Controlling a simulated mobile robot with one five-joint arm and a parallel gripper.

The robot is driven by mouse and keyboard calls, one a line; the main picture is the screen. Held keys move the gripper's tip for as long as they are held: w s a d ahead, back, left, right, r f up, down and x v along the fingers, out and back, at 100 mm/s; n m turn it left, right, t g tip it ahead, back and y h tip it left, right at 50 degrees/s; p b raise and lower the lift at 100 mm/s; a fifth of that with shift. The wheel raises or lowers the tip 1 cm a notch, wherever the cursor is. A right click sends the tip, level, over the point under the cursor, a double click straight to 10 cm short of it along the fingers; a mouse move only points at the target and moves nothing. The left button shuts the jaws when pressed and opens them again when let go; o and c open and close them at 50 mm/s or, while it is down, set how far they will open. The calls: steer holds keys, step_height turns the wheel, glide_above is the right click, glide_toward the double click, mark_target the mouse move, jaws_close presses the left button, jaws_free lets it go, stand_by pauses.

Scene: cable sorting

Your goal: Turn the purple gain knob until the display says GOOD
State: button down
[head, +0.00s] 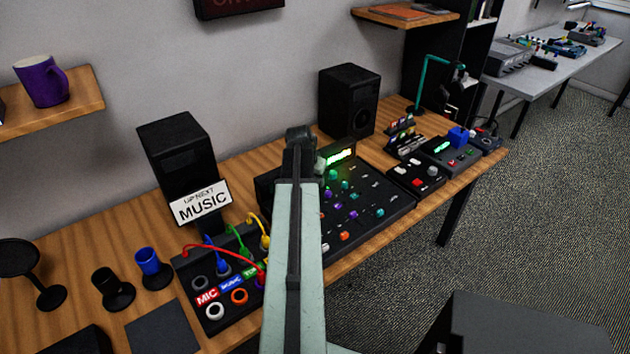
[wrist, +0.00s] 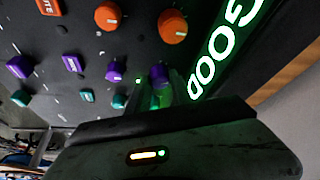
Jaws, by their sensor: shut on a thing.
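The purple gain knob (wrist: 158,75) shows at the top of my fingers in the wrist view, partly hidden by them. My gripper (wrist: 161,92) is shut on it. The display (wrist: 222,54) beside it reads GOOD in lit green letters. In the head view the display (head: 341,157) glows green at the back of the black mixer (head: 375,220), its word too small to read there. My arm hides the left part of the mixer and most of my gripper in that view.
Other knobs stand close by: a purple one (wrist: 115,72), an orange one (wrist: 173,26) and a teal one (wrist: 119,101). A patch box (head: 190,283) with coloured cables is left of my arm. Black speakers (head: 349,98) stand behind. Small devices (head: 417,178) fill the right side.

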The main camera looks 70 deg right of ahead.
steer(key=shift+w+d, duration=0.15)
steer(key=c, duration=1.4)
jaws_free()
steer(key=shift+c, duration=0.2)
steer(key=p+v, duration=0.7)
steer(key=shift+a+r, duration=0.25)
steer(key=shift+r, duration=0.1)
